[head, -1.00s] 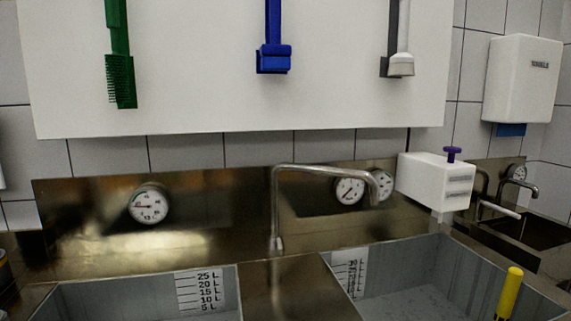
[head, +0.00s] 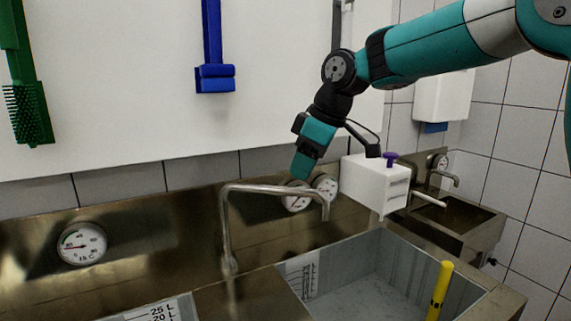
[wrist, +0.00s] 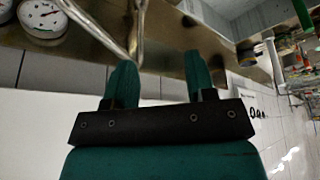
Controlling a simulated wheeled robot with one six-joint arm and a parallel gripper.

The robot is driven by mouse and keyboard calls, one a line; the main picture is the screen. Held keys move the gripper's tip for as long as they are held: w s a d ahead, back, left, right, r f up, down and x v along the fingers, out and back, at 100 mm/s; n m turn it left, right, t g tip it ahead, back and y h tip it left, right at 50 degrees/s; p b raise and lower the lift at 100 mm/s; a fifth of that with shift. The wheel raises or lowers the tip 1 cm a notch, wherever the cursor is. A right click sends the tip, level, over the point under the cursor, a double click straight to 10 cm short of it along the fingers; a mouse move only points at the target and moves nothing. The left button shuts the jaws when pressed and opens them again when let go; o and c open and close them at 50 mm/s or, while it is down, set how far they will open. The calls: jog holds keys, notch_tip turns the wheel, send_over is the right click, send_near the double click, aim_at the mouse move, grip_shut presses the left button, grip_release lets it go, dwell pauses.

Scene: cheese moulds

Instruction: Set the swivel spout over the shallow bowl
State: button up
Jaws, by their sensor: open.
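The swivel spout (head: 275,188) is a bent metal tube rising from the ledge between two sink basins. Its arm points right, with the outlet turned down toward the right basin (head: 375,262). The left basin (head: 150,312) shows only its back edge and scale. I cannot tell which basin is the shallow bowl. My gripper (head: 302,176) is above and behind the spout's outlet end, pointing down. In the wrist view my gripper (wrist: 158,58) is open and empty, its green fingers apart. The spout (wrist: 138,32) shows just beyond the left fingertip, apart or touching I cannot tell.
A white box with a purple knob (head: 375,185) stands close right of my gripper. Round gauges (head: 82,244) sit on the metal backsplash. A yellow stick (head: 439,290) stands in the right basin.

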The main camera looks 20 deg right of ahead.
jog(key=w+d+r+n+t+p, duration=0.1)
jog(key=w+d+r+p, duration=0.1)
jog(key=w+d+r, duration=0.45)
jog(key=p, duration=0.4)
send_near(288, 188)
jog(key=shift+h, duration=0.3)
jog(key=x, duration=0.9)
jog(key=shift+w+a+f, duration=0.2)
jog(key=shift+w+a, duration=0.05)
jog(key=shift+a, duration=0.15)
grip_shut()
